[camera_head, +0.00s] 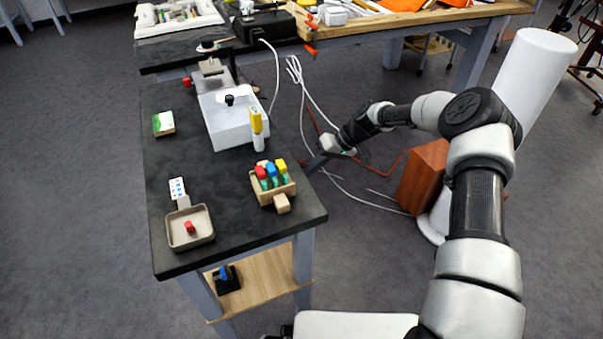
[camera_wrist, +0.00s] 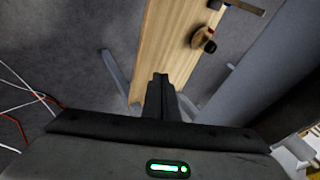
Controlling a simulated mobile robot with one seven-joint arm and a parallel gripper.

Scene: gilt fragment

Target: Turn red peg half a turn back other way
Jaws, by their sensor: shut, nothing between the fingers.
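A wooden block (camera_head: 282,203) near the table's front right edge holds a red peg (camera_head: 261,173), a blue peg (camera_head: 270,170) and a yellow peg (camera_head: 281,166), all upright. Another small red peg-like piece (camera_head: 188,227) stands in a shallow tray (camera_head: 206,237) at the front left. My gripper (camera_head: 312,167) is beyond the table's right side, apart from the block. In the wrist view my gripper (camera_wrist: 161,78) has its fingers together with nothing between them. No peg can be made out there.
The dark table (camera_head: 220,186) also carries a white box (camera_head: 226,124), a yellow-topped tube (camera_head: 256,125) and a small green-topped box (camera_head: 163,123). White cables (camera_head: 304,105) and a red-brown box (camera_head: 423,175) lie right of the table. The wrist view shows a wooden surface (camera_wrist: 166,45).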

